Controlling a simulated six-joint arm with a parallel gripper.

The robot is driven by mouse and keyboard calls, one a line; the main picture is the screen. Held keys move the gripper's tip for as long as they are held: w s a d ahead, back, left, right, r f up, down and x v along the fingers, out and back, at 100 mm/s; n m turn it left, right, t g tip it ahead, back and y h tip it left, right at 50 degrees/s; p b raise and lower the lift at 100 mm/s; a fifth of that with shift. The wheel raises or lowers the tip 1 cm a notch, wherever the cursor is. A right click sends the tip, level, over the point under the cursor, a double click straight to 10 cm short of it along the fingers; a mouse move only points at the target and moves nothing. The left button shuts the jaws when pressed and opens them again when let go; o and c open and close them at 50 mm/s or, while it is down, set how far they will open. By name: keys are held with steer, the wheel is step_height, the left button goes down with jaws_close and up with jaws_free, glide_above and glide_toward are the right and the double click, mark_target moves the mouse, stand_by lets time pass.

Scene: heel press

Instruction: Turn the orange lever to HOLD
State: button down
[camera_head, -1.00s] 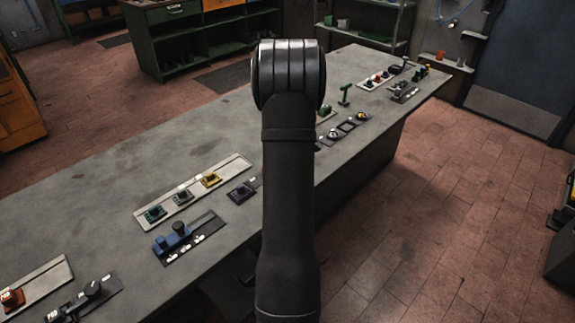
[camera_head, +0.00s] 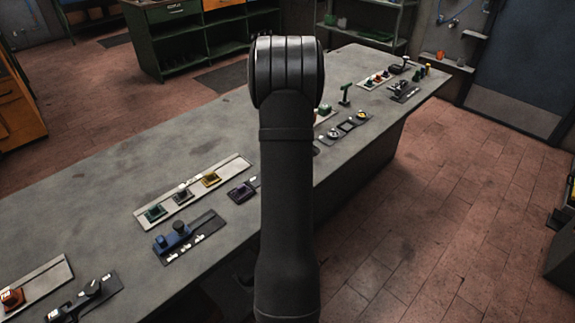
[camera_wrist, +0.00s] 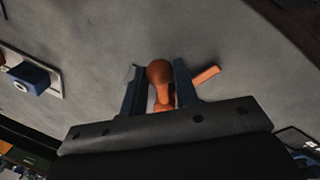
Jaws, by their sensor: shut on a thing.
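The orange lever (camera_wrist: 160,76) shows in the wrist view, with a round knob at its end and a shaft running down toward my gripper's palm. My gripper (camera_wrist: 157,78) is shut on the lever, with one blue-grey finger on each side of it. A short orange bar (camera_wrist: 206,75) sticks out to the right of the right finger; I cannot tell how it joins the lever. The lever's base and any HOLD marking are hidden. In the head view my arm covers the lever and the gripper.
The grey bench (camera_head: 110,185) carries several other fixtures. In the wrist view a blue block (camera_wrist: 30,77) sits at left.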

steer(key=s+m, duration=0.1)
steer(key=s+a+m, duration=0.1)
steer(key=m, duration=0.1)
steer(key=shift+s+h, duration=0.1)
steer(key=shift+h, duration=0.2)
steer(key=s+a+m, duration=0.1)
steer(key=m, duration=0.3)
steer(key=shift+s+a+h, duration=0.3)
steer(key=shift+s+a, duration=0.05)
steer(key=shift+a, duration=0.05)
steer(key=a+m, duration=0.1)
steer(key=s+a+m+g, duration=0.1)
steer(key=m, duration=0.1)
steer(key=shift+m, duration=0.3)
steer(key=shift+s+a+m+g+h, duration=0.2)
steer(key=shift+a+m, duration=0.35)
steer(key=shift+m, duration=0.35)
steer(key=shift+s+a+m+g+h, duration=0.1)
steer(key=shift+a+m+h, duration=0.1)
steer(key=shift+a+m, duration=0.55)
steer(key=shift+d+m, duration=0.15)
steer(key=shift+m, duration=0.1)
steer(key=c, duration=1.1)
jaws_free()
